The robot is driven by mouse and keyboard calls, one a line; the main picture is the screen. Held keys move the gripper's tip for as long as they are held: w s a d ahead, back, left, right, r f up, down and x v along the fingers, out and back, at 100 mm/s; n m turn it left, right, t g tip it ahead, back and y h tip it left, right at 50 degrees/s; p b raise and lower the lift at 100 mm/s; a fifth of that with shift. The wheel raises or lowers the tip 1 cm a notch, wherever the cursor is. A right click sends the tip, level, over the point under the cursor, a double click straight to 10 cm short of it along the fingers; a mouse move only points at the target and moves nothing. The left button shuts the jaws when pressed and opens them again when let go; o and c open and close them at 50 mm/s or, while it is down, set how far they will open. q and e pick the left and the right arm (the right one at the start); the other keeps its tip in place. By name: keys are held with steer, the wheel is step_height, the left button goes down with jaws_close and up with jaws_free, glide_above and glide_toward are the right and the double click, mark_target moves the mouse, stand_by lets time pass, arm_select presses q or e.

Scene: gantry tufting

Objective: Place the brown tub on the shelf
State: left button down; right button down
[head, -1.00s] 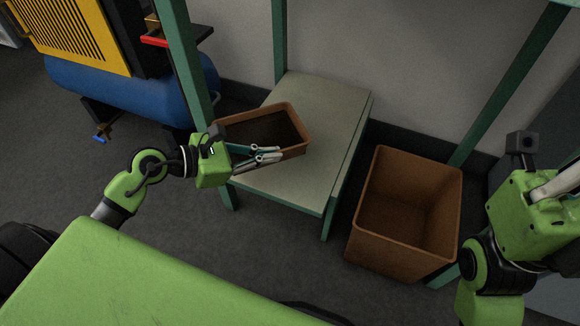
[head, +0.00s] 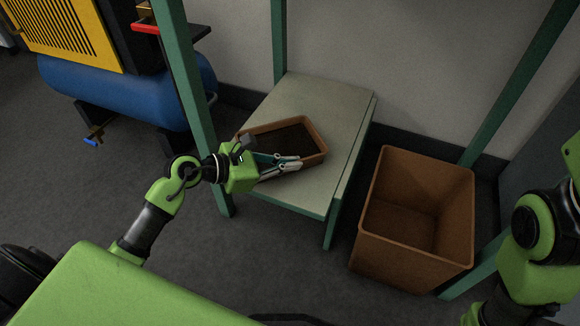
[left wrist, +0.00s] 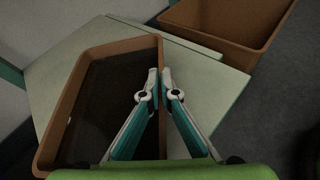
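The brown tub (head: 318,135) is a low open box with a dark inside. In the head view it is over the left part of the pale, green-framed shelf (head: 330,100). I cannot tell whether its base touches the shelf. My left gripper (head: 293,162) is at the tub's near side, with its fingers shut on that wall. In the left wrist view the fingertips (left wrist: 160,82) pinch the wall of the tub (left wrist: 70,95) from both sides, above the shelf (left wrist: 215,90). My right gripper's fingers are out of view.
A larger, deep brown bin (head: 450,235) stands right of the shelf. Green posts (head: 185,75) rise at the shelf's corners. A blue tank (head: 120,90) with a yellow grille (head: 75,30) is at the left. The shelf's right part is bare.

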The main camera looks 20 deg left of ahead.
arm_select(q)
steer(key=shift+f, duration=0.1)
steer(key=c, duration=2.3)
jaws_free()
